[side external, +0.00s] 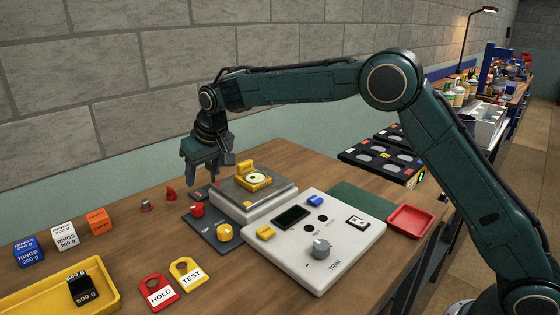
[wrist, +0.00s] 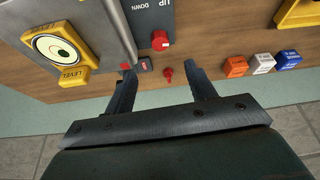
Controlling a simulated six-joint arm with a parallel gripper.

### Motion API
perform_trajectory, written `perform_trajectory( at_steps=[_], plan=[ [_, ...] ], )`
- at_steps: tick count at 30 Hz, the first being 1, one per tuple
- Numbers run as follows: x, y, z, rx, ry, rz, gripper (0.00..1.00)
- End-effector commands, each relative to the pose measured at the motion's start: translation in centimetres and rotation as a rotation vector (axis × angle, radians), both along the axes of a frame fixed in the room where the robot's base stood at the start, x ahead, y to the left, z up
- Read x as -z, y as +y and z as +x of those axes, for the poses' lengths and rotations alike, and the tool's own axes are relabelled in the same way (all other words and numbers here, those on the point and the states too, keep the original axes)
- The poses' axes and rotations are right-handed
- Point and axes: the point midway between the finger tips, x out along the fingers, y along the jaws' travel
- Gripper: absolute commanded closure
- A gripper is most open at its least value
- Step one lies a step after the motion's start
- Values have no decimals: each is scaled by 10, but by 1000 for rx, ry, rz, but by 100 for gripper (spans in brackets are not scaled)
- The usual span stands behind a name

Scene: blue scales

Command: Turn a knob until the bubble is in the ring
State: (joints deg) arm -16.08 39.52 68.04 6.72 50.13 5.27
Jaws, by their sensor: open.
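A yellow bubble level (side external: 253,180) lies on the steel top of a scale (side external: 243,212). The wrist view shows its round pale vial with a dark ring (wrist: 66,54); I cannot tell exactly where the bubble sits. A dark plate beside the scale carries a red knob (side external: 197,210) and a yellow knob (side external: 224,231). The red knob (wrist: 160,40) also shows in the wrist view, beside UP and DOWN lettering. A grey TRIM knob (side external: 321,248) is on the white panel. My gripper (side external: 205,182) is open and empty, above and behind the red knob, touching no knob.
Three marked blocks (side external: 64,236), a yellow tray (side external: 112,297) with a black weight, and HOLD (side external: 158,293) and TEST (side external: 188,274) tags lie left. A red tray (side external: 410,221) is right.

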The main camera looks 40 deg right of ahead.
Motion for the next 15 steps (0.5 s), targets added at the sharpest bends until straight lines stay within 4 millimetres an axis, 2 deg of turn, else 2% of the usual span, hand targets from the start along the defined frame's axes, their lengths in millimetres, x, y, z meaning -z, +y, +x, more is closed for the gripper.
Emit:
perform_trajectory(
  at_steps=[8,15],
  plan=[
    [29,1,12,1,2,0,45],
    [64,2,25,0,4,0,45]
  ],
)
